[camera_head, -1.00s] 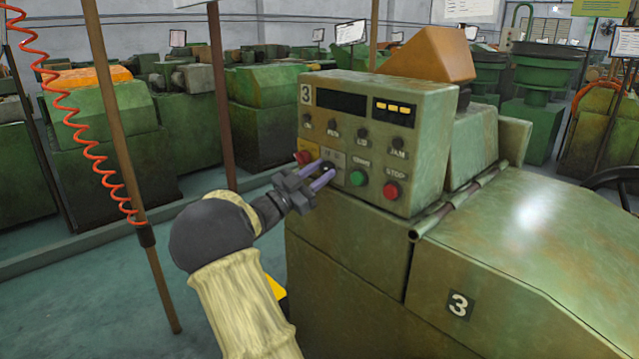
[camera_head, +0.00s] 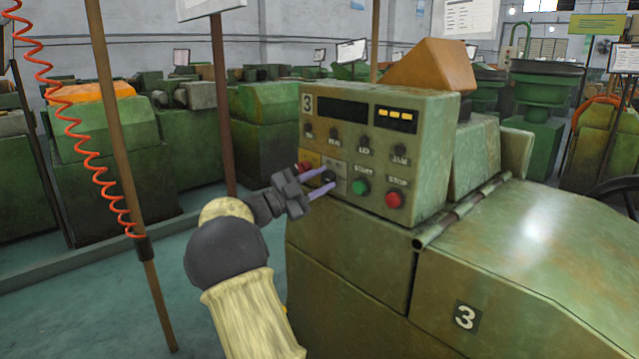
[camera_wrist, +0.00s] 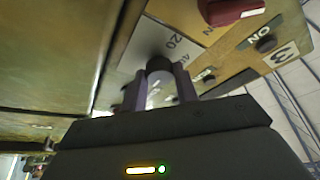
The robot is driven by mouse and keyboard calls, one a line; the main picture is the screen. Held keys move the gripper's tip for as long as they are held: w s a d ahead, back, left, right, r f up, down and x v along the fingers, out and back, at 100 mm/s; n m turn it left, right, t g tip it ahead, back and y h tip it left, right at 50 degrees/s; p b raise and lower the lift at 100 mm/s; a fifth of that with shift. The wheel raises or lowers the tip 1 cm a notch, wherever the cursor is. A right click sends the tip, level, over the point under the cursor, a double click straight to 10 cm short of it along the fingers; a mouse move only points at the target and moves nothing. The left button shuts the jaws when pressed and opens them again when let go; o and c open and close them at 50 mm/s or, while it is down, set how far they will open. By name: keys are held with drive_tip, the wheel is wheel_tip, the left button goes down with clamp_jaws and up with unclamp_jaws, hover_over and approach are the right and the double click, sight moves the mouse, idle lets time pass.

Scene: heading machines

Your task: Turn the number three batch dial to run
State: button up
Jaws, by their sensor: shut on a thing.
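The number three control box (camera_head: 425,140) is green, with a "3" plate at its upper left. The batch dial (camera_head: 329,175) is a small black knob on a pale plate low on its face. In the wrist view the dial (camera_wrist: 160,65) shows its dark round end between my two purple fingers. My gripper (camera_head: 327,181) is shut on the dial, one finger on each side. In the wrist view my gripper (camera_wrist: 164,78) partly hides the plate and its markings; a "20" is readable. I cannot tell which setting the dial points to.
A red switch (camera_head: 305,166) on a yellow plate is close left of the dial. A green start button (camera_head: 360,187) and red stop button (camera_head: 394,199) are to its right. A brown pole (camera_head: 120,150) and coiled red hose (camera_head: 75,125) stand left.

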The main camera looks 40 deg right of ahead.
drive_tip(key=shift+f, duration=0.15)
drive_tip(key=o, duration=1)
drive_tip(key=p+v, duration=0.1)
drive_tip(key=v, duration=1.6)
drive_tip(key=shift+w+a, duration=0.1)
drive_tip(key=shift+a, duration=0.15)
drive_tip(key=shift+d, duration=0.1)
